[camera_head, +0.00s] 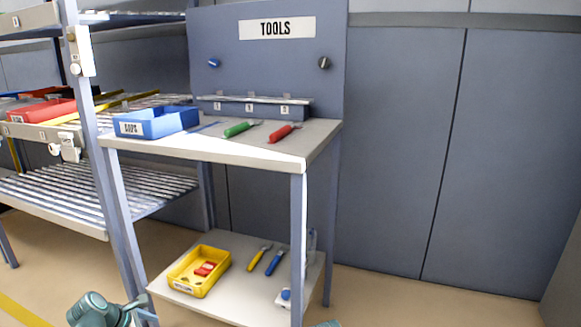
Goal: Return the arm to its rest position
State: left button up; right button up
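A teal, rounded part of my own arm shows at the bottom left, in front of the workbench's left leg. Only its upper part is inside the picture, and I see no fingertips on it. A small teal sliver, likely also mine, shows at the bottom edge right of the middle. Neither gripper can be made out, so whether they hold anything is hidden.
A workbench (222,148) carries a blue bin (165,124), a green-handled tool (238,129) and a red-handled tool (281,133). Its lower shelf holds a yellow bin (186,284) and two more tools. A rack (60,205) stands left. Floor at right looks clear.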

pick_arm(q)
jog(key=d+r+m+g+p, duration=0.25)
jog(key=d+m, duration=0.55)
jog(key=d, duration=0.5)
jog(key=s+d+r+m+g+y+p, duration=0.2)
jog(key=s+d+r+m+y+p, duration=0.15)
jog(key=s+d+m, duration=0.55)
jog(key=s+d+r+m+g+y+p, duration=0.2)
jog(key=s+d+m+p, duration=0.25)
jog(key=d+m, duration=0.9)
notch_tip(320, 180, up, 38)
jog(key=n+p, duration=0.1)
jog(key=p, duration=3.7)
jog(key=shift+w+f+h, duration=0.25)
jog(key=shift+w+h, duration=0.1)
jog(key=shift+w, duration=0.05)
